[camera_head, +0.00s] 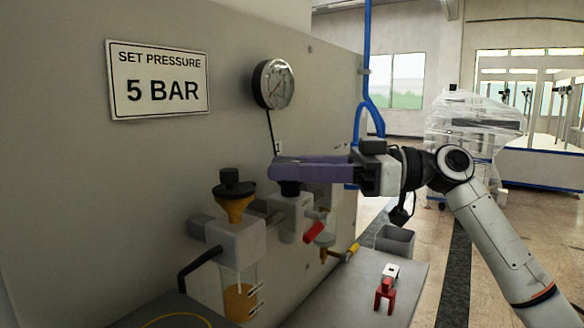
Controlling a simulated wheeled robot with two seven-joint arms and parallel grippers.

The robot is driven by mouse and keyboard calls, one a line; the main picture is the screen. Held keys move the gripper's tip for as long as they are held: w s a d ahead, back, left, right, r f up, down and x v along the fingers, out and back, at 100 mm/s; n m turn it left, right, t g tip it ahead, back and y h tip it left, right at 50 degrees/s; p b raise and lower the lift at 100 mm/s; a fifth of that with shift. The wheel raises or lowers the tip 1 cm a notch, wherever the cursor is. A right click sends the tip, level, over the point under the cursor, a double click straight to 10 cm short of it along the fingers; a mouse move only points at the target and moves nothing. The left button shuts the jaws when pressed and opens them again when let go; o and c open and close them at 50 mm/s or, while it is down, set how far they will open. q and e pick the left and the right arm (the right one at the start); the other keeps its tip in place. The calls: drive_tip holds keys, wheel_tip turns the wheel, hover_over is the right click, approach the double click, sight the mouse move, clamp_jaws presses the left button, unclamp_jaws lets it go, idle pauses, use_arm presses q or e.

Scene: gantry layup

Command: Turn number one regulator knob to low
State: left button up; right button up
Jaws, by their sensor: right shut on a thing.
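The regulator (291,222) is a light grey block on pipework along the grey panel. Its dark knob (290,189) shows just under the purple fingers of my right gripper (276,171). The gripper reaches in from the right and is shut on the knob, whose top the fingers hide. The knob's marking and setting cannot be read. A round gauge (273,84) is above on the panel, its reading too small to tell. My left gripper is not in view.
A filter unit with a yellow and black top (235,197) stands left of the regulator. A red lever (314,232) and yellow-handled valve (350,252) are close by on the right. A red-handled tool (386,287) lies on the grey bench (408,312). A "SET PRESSURE 5 BAR" sign (158,80) is at upper left.

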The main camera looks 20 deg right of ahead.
drive_tip(key=o, duration=1)
drive_tip(key=shift+o, duration=0.2)
drive_tip(key=b+v, duration=0.2)
drive_tip(key=v, duration=0.8)
drive_tip(key=shift+b, duration=0.3)
drive_tip(key=shift+s+d, duration=0.1)
drive_tip(key=shift+d, duration=0.05)
